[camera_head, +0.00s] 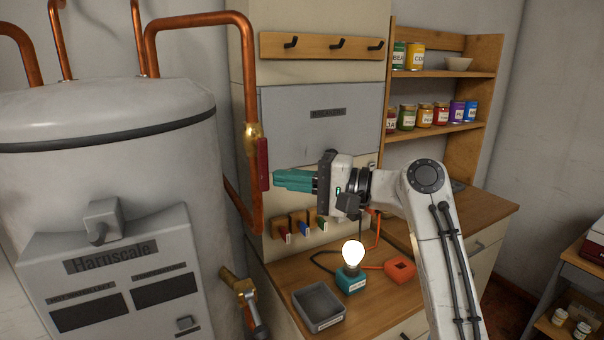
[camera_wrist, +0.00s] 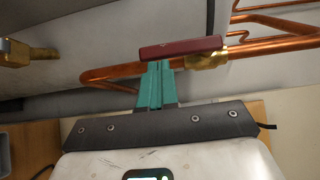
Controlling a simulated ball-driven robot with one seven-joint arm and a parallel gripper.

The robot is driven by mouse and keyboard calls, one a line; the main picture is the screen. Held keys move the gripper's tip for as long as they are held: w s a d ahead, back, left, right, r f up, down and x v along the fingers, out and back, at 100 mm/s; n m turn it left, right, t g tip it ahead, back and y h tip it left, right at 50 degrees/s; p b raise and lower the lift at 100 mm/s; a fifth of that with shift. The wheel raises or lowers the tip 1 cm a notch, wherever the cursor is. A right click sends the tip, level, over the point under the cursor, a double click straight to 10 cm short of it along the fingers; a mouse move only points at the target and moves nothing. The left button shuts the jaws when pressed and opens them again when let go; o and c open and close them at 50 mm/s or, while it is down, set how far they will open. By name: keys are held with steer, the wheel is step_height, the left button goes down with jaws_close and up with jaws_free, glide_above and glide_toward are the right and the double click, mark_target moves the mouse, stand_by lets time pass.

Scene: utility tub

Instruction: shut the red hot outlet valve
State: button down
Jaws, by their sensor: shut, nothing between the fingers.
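The red valve handle (camera_head: 263,164) hangs down from the brass valve body (camera_head: 252,138) on the copper pipe beside the tank, roughly in line with the pipe. In the wrist view the red handle (camera_wrist: 180,48) extends to the left of its brass body (camera_wrist: 207,61). My gripper (camera_head: 275,181) is shut and empty, its teal fingers pointing left at the lower part of the handle. In the wrist view my fingertips (camera_wrist: 159,64) are at the handle's near edge, left of its middle. I cannot tell whether they touch it.
The grey tank (camera_head: 110,165) stands at the left. A second brass valve (camera_head: 240,286) is low on its right side. A grey tray (camera_head: 319,307), a lit bulb (camera_head: 353,255) and an orange block (camera_head: 400,270) are on the wooden counter below my gripper. Hanging tags are on the wall behind.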

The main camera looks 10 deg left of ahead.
mark_target(261, 192)
steer(key=shift+s+a+f+m+y, duration=0.2)
steer(key=shift+a+m+y, duration=0.1)
steer(key=shift+m+y, duration=0.1)
stand_by(0.5)
steer(key=a+m+y, duration=0.1)
steer(key=s+a+m+t+y, duration=0.1)
steer(key=m, duration=0.1)
steer(key=shift+s+f+p, duration=0.15)
steer(key=shift+f+p, duration=0.15)
steer(key=shift+f, duration=0.1)
steer(key=a+m+t+y, duration=0.1)
steer(key=m, duration=0.1)
steer(key=s+m+t+y, duration=0.1)
steer(key=m+t, duration=0.1)
steer(key=shift+s+a, duration=0.15)
steer(key=shift+a, duration=0.25)
steer(key=s+a+r+m+t+h, duration=0.1)
steer(key=a+m+t+h, duration=0.1)
steer(key=m+t, duration=0.4)
steer(key=s+a+r+m+t+h+b, duration=0.1)
steer(key=a+r+m+t+h, duration=0.1)
steer(key=m+t, duration=0.5)
steer(key=m+h, duration=0.1)
steer(key=m, duration=0.2)
steer(key=shift+s+r, duration=0.3)
steer(key=shift+s, duration=0.05)
steer(key=shift+a+r, duration=0.1)
